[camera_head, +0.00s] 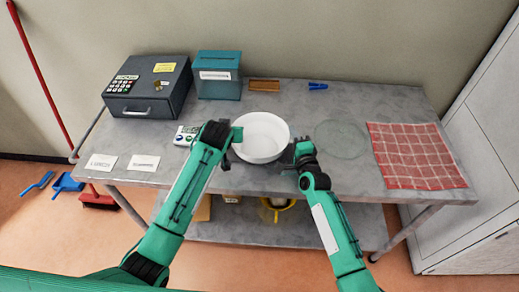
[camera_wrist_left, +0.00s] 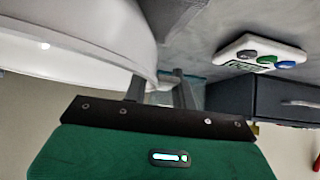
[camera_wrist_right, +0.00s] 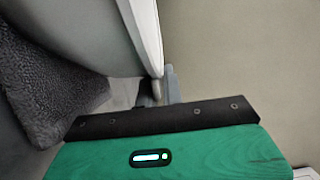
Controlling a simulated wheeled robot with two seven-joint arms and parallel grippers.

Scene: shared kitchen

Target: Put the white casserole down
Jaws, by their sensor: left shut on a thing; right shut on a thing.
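The white casserole (camera_head: 262,137), round and empty inside, is upright over the front middle of the grey table (camera_head: 356,190). My left gripper (camera_head: 236,137) is shut on its left side, and my right gripper (camera_head: 300,148) is shut on its right side. In the left wrist view the casserole (camera_wrist_left: 90,35) fills the upper left, with its edge at the fingers (camera_wrist_left: 160,92). In the right wrist view its pale wall and rim (camera_wrist_right: 146,35) reach the fingers (camera_wrist_right: 160,88). The grips are partly hidden. I cannot tell whether its base touches the table.
A wooden block (camera_head: 264,86) and blue clip (camera_head: 318,86) lie at the back. A clear round glass lid (camera_head: 342,139) and red checked cloth (camera_head: 415,155) lie right.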

